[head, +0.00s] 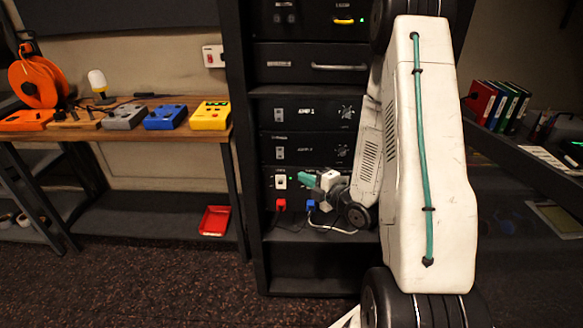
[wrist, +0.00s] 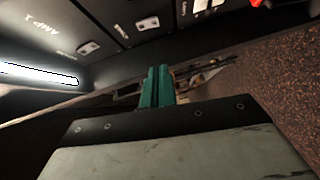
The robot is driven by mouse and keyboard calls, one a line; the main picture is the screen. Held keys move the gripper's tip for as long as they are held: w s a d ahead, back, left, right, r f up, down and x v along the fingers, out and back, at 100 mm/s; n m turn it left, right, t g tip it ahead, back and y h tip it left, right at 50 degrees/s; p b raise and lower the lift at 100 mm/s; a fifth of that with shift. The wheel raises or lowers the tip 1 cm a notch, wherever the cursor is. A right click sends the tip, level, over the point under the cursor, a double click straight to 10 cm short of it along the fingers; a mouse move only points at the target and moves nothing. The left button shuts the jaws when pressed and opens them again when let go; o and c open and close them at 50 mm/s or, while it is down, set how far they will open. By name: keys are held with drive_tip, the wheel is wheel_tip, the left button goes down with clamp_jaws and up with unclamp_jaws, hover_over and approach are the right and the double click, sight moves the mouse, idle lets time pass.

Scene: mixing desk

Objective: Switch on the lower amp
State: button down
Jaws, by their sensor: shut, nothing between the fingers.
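The lower amp, marked AMP 2 (head: 305,151), is a black panel in the rack below AMP 1 (head: 305,112). Its small grey rocker switch (head: 279,153) is at the panel's left; it also shows in the wrist view (wrist: 147,23). AMP 1's switch (wrist: 88,47) is left of it there. I cannot tell which way either rocker is set. I see no lit lamp on the lower amp. My gripper (head: 308,181) is in front of the panel below the lower amp. Its teal fingers (wrist: 157,85) are shut together and empty, apart from the switches.
The rack's left post (head: 240,130) stands beside the desk (head: 170,133). My arm hides the rack's right side.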

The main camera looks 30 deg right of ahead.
approach(278, 158)
drive_tip(key=w+a, duration=0.3)
drive_tip(key=a, duration=0.1)
drive_tip(key=w+d, duration=0.2)
drive_tip(key=w, duration=0.1)
drive_tip(key=shift+d+f, duration=0.15)
drive_tip(key=shift+d, duration=0.1)
drive_tip(key=shift+d, duration=0.15)
